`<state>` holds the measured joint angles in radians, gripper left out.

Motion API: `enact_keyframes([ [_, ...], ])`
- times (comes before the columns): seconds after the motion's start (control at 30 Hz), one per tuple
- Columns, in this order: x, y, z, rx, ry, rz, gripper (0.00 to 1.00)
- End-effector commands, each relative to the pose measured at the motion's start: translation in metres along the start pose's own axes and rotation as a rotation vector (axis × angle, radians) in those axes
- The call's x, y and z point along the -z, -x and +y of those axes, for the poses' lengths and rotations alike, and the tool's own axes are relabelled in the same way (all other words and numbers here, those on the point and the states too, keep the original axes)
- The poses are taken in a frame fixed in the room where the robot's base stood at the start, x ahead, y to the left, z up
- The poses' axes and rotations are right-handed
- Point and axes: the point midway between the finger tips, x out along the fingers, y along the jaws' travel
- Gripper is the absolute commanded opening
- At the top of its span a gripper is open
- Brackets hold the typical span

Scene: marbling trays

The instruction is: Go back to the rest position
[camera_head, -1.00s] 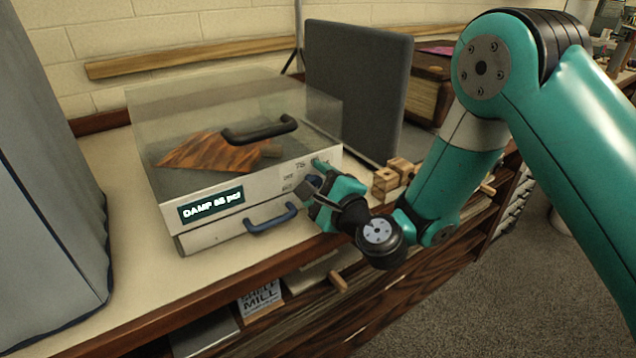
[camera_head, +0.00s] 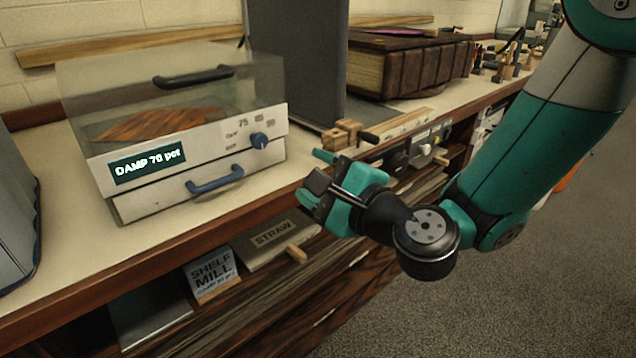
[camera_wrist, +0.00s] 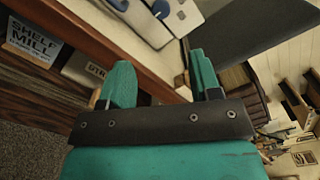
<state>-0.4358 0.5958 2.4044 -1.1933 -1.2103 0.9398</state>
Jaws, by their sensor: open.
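My gripper (camera_head: 312,178) is open and empty in the head view, in front of the bench edge and to the right of the damp box (camera_head: 130,205). In the wrist view my gripper (camera_wrist: 162,85) shows its two teal fingers apart, with only the bench edge seen between them. The damp box has a clear lid with a dark handle, a blue drawer handle, a blue knob and a display reading "DAMP 76 pct". A brown marbled sheet (camera_head: 165,122) lies inside under the lid.
A dark grey panel (camera_head: 295,60) stands behind the box, with a thick brown book (camera_head: 425,72) to its right. A small wooden clamp (camera_head: 342,135) lies at the bench edge. Shelves below hold boxes labelled "SHELF MILL" (camera_head: 210,272) and "STRAW" (camera_head: 272,238).

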Motion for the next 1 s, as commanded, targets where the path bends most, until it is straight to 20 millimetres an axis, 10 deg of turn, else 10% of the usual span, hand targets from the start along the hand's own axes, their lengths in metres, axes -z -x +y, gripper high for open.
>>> enact_keyframes([
  [0.57,-0.005,0.009,-0.003,-0.021,0.040,-0.028,0.58],
  [0.77,-0.044,0.031,-0.002,-0.208,0.403,-0.225,0.58],
  [1.0,-0.052,0.109,0.016,-0.600,1.019,-0.502,0.58],
])
